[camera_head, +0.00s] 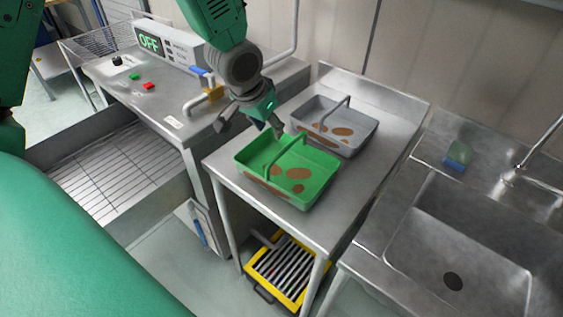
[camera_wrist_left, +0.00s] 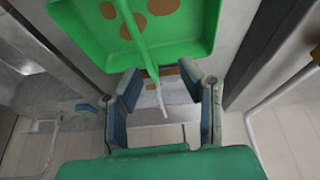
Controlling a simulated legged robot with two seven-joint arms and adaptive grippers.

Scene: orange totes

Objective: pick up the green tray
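The green tray (camera_head: 286,172) with brown patches and an arched handle sits on the steel table (camera_head: 318,228). My left gripper (camera_head: 248,120) is above the tray's far left side, its fingers spread and empty. In the left wrist view the green tray (camera_wrist_left: 195,32) fills the top. There its handle reaches down toward the gap between the open fingers of my left gripper (camera_wrist_left: 160,85); I cannot tell whether they touch it. My right gripper is not in view.
A grey tray (camera_head: 357,134) with brown patches stands just behind the green one. A sink (camera_head: 462,240) with a faucet and a sponge (camera_head: 458,156) is at the right. A machine with an OFF display (camera_head: 150,43) is at the left. A yellow rack (camera_head: 285,270) lies below the table.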

